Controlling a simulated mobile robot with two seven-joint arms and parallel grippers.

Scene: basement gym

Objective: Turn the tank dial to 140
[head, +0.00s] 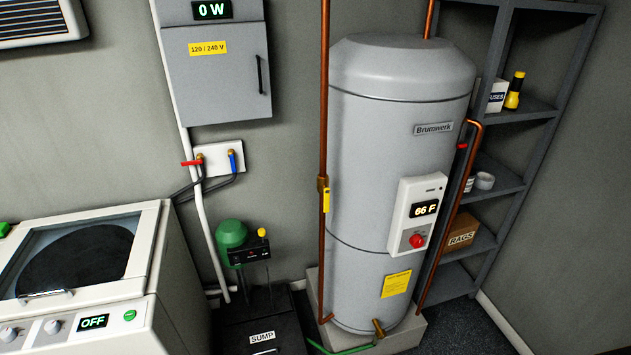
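The tank (375,200) is a tall grey cylinder marked "Brumwerk", standing upright on a pale plinth right of the middle. A white control panel (403,230) is on its front right. The panel's display (425,209) reads "66 F". A round red knob (417,241) sits below the display; it looks like the dial, and its marks are too small to read. Neither of my grippers is in the head view.
Copper pipes (323,120) run beside the tank. A shelf unit (515,110) stands right of it. A black sump box (262,325) with a green pump (231,233) is left of it. A white washer (100,300) reading "OFF" is at lower left. A grey electrical box (215,75) hangs above.

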